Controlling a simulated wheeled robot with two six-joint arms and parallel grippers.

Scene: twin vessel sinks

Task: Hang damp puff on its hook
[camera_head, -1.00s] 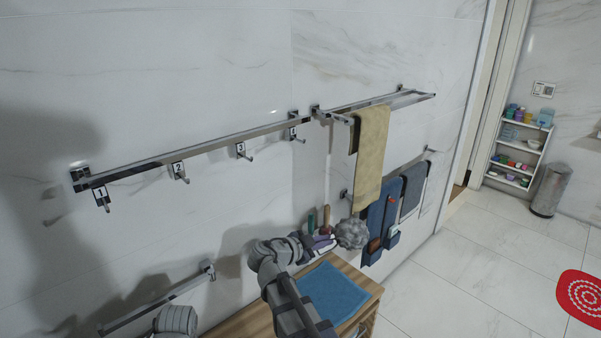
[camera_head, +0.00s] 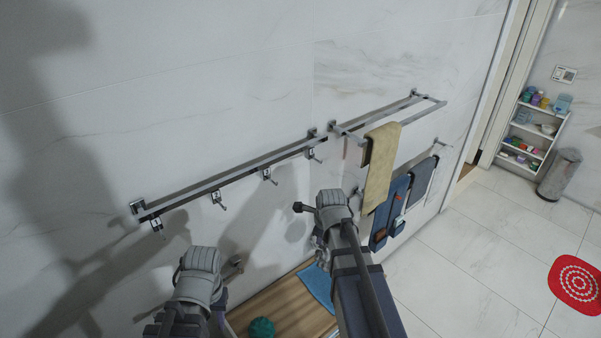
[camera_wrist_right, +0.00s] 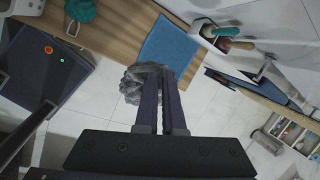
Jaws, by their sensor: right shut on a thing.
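A grey puff (camera_wrist_right: 140,84) is held in my right gripper (camera_wrist_right: 160,74), which is shut on it in the right wrist view. In the head view my right arm (camera_head: 335,215) rises in front of the wall, and its gripper and the puff are mostly hidden behind it. Several hooks hang from a chrome rail on the marble wall, with small number tags too small to read reliably: the far left hook (camera_head: 157,225), then others (camera_head: 218,200), (camera_head: 268,176) and (camera_head: 313,155). All look empty. My left gripper (camera_head: 235,266) is low at the left; its jaws are unclear.
A yellow towel (camera_head: 379,165) hangs on a rack right of the hooks, above blue pouches (camera_head: 390,210). Below is a wooden counter (camera_head: 295,308) with a blue cloth (camera_head: 318,287) and a teal puff (camera_head: 262,327). The wall before the hooks is clear.

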